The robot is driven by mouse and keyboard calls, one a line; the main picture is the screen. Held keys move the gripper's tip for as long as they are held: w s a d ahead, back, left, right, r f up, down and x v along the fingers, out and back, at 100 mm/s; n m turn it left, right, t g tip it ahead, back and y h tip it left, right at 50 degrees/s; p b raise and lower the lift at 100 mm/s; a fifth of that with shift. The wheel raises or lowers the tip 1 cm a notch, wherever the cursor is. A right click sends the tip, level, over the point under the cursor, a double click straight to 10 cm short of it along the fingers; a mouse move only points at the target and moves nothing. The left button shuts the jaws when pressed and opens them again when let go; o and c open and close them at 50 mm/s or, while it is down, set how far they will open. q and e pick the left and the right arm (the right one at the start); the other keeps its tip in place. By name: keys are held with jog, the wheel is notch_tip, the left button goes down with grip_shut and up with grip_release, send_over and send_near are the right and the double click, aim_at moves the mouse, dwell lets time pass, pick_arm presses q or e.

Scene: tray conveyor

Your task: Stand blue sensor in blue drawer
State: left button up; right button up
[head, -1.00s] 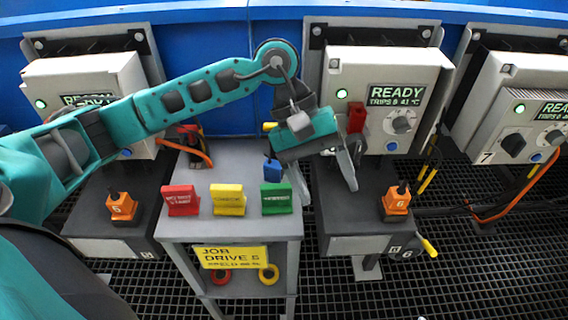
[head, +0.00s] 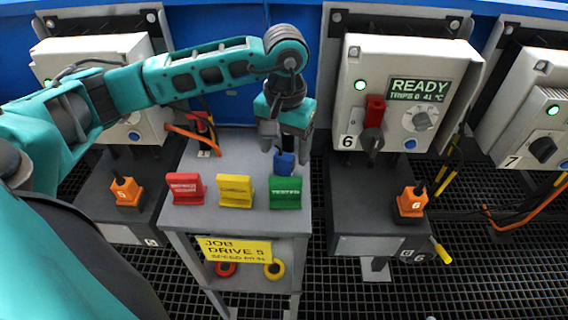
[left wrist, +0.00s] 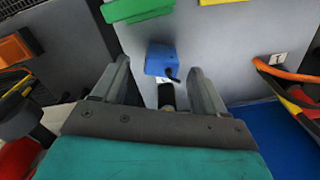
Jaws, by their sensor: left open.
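The blue sensor (head: 285,162) is a small blue block with a dark top, standing on the grey cart top behind the green sign. In the left wrist view the sensor (left wrist: 160,60) lies just ahead of the fingertips, with a short black stub on it. My left gripper (head: 286,142) points down over the sensor, open, with its fingers to either side in the picture. In the left wrist view the gripper (left wrist: 160,72) holds nothing; I cannot tell whether it touches the sensor. No blue drawer can be made out. My right gripper is not in view.
Red (head: 186,188), yellow (head: 235,190) and green (head: 285,192) signs stand along the cart's front edge. An orange sensor (head: 411,202) stands on the right pedestal, another (head: 127,191) on the left one. A cabinet with a red handle (head: 375,110) stands behind right.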

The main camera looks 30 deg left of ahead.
aim_at(284, 155)
pick_arm(q)
notch_tip(284, 155, down, 5)
jog(key=shift+a+r+b, duration=0.1)
jog(key=shift+b, duration=0.2)
jog(key=shift+c, duration=0.3)
jog(key=c, duration=1)
jog(key=shift+r, duration=0.15)
